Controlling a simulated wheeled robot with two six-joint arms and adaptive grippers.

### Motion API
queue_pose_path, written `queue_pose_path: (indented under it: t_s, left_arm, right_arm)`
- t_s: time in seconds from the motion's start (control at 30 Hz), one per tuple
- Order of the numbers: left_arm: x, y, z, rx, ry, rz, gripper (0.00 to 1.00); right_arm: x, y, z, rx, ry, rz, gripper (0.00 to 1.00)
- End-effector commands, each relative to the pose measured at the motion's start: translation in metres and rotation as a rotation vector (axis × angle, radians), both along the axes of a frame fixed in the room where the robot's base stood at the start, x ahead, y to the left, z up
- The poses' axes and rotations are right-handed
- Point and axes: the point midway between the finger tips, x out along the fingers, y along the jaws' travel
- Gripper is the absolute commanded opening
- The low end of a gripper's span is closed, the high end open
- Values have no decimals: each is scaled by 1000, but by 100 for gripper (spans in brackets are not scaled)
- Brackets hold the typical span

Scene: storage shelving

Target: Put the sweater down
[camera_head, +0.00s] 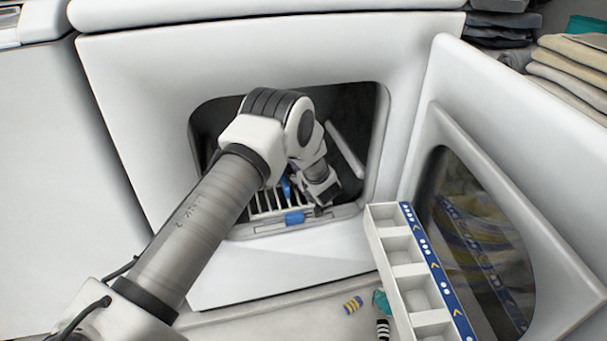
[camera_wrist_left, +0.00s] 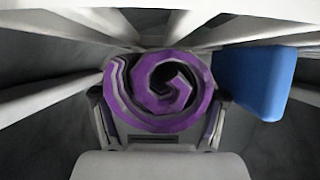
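My left arm reaches through the opening of a white front-opening machine (camera_head: 140,110). My left gripper (camera_head: 325,200) is inside the opening, low and right of its middle. In the left wrist view a rolled purple and grey cloth, the sweater (camera_wrist_left: 165,92), sits between the two fingers of my left gripper (camera_wrist_left: 160,105), with a finger against each side. Its spiral end faces the camera. The sweater cannot be made out in the head view. My right gripper is not in view.
White slats or bars (camera_head: 265,203) and a blue block (camera_head: 294,218) are inside the opening; the blue block shows close to the right of the sweater in the wrist view (camera_wrist_left: 250,82). A divided white tray (camera_head: 408,270) stands in front, right. An open door (camera_head: 560,230) stands right.

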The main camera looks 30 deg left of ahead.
Motion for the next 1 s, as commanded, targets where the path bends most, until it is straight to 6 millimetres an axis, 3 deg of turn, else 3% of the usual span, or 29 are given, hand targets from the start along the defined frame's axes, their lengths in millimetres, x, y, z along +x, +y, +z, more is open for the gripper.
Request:
queue_pose_path:
  t_s: [0.27,0.73,1.0]
  left_arm:
    - [0,-1,5,0,0,0,72]
    - [-58,-70,57,2,1,-3,72]
    - [-69,-81,60,0,0,0,72]
  right_arm:
    - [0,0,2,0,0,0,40]
    - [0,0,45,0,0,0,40]
    - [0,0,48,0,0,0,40]
